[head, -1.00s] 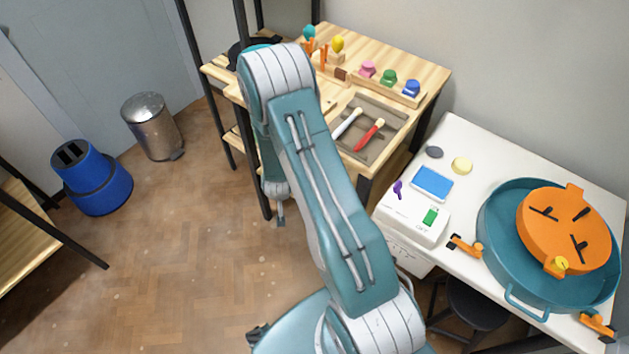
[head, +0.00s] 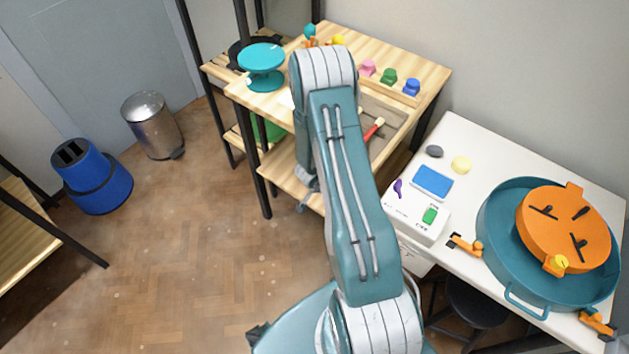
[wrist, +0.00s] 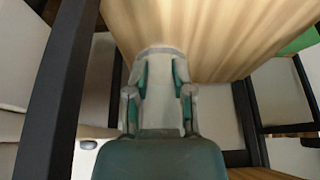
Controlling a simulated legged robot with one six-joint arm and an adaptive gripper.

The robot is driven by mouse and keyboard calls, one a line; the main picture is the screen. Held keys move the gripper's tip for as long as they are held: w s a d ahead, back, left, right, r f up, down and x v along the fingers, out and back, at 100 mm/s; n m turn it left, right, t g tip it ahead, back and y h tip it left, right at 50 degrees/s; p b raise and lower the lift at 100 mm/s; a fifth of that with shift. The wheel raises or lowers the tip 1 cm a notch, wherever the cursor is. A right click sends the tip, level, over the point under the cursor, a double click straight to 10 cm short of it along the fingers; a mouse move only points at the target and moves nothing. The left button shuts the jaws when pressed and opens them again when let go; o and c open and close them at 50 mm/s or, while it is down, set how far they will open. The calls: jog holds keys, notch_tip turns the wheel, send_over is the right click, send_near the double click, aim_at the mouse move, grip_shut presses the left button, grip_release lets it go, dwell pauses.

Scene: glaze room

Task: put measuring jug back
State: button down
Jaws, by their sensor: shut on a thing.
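In the wrist view my gripper (wrist: 162,75) is shut on a pale, see-through thing (wrist: 162,95), which looks like the measuring jug. Its teal finger pads press on it from both sides. Only part of it shows, so I cannot tell how full it is. The far end of the held thing is seen against a wooden board (wrist: 215,35); I cannot tell if they touch. In the head view my arm hides the held thing, and only part of my wrist shows beside the wooden workbench (head: 420,75).
A teal turntable (head: 262,56) stands at the workbench's left end. Dark posts (wrist: 60,90) rise close to my gripper. A white table (head: 480,135) at right holds a scale (head: 415,215) and a teal basin (head: 495,265) with an orange disc.

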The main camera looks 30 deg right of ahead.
jog(key=w+f, duration=0.3)
jog(key=w, duration=0.1)
jog(key=w+f, duration=0.3)
jog(key=w, duration=0.2)
jog(key=w+f, duration=0.4)
jog(key=w, duration=0.1)
jog(key=shift+f, duration=1.55)
jog(key=shift+c, duration=2.4)
grip_release()
jog(key=shift+a+r, duration=0.1)
